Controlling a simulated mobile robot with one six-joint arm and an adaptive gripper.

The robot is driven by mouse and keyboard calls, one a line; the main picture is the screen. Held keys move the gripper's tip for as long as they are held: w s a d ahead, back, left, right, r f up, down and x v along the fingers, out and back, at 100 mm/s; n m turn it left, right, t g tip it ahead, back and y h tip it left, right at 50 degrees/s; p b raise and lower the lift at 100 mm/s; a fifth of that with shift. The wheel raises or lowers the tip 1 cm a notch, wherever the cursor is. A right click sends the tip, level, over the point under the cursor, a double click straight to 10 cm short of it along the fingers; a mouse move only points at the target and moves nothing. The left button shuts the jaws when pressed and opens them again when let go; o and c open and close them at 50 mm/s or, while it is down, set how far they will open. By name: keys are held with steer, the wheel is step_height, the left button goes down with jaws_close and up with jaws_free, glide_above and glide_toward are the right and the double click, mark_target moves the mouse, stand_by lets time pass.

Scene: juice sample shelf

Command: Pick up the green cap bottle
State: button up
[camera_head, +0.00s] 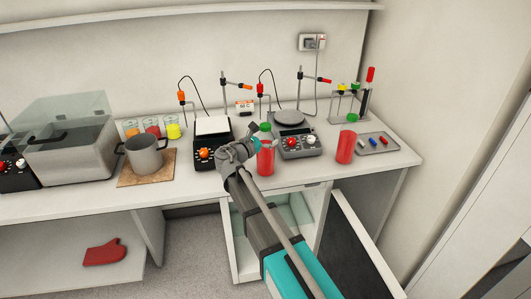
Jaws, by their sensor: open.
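Two bottles with red contents and green caps stand on the white counter. One red bottle (265,162) is just right of my gripper, with its green cap (265,127) above. The other red bottle (346,148) is farther right, beside a small tray, with a green cap (351,117) above it. My gripper (250,146) is open, at the left side of the nearer bottle. Its fingers are small in view and partly overlap one another, so I cannot tell whether they touch the bottle or reach around it.
A black hotplate (211,152) and a grey one (299,142) stand behind. A grey pot (144,154) on a board is at left. A tray (386,148) with small items is at right. Stands and cables rise behind; an open cabinet is below.

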stand_by(0.5)
steer(key=c, duration=1)
